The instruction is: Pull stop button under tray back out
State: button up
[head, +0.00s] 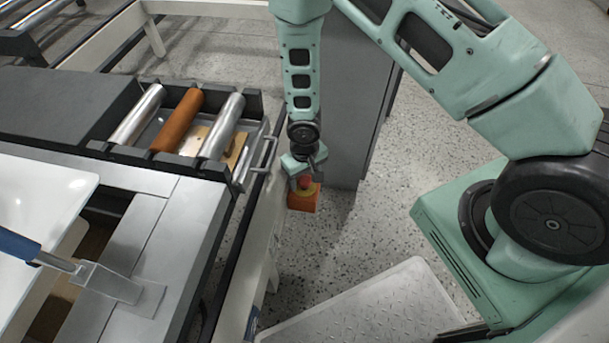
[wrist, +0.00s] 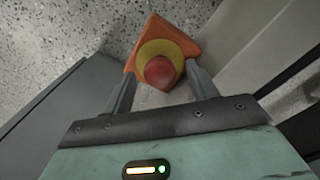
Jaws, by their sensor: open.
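The stop button is a red knob (wrist: 160,72) on a yellow disc and an orange housing (wrist: 180,38). In the head view the orange housing (head: 304,200) shows low beside the white frame leg, with the red knob (head: 305,182) partly behind my gripper. My gripper (head: 304,176) points down at it. In the wrist view my gripper (wrist: 158,88) is open, with one finger on each side of the red knob. I cannot tell whether the fingers touch it. The tray (head: 240,165) with rollers is up and left of the button.
A grey cabinet (head: 345,90) stands close behind my gripper. The white frame (head: 262,225) is close on the left. A white tub shell (head: 35,205) and a blue-handled scraper (head: 75,268) lie at the lower left. Speckled floor (head: 365,235) is free to the right.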

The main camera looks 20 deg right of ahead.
jog(key=shift+c, duration=0.4)
dwell(0.3)
jog(key=c, duration=0.9)
jog(key=shift+c, duration=0.2)
jog(key=shift+r, duration=0.2)
jog(key=shift+r+p, duration=0.15)
jog(key=shift+p, duration=0.2)
jog(key=shift+r, duration=0.1)
jog(key=o, duration=1)
jog(key=shift+r+p, duration=2.5)
jog(key=shift+r, duration=0.4)
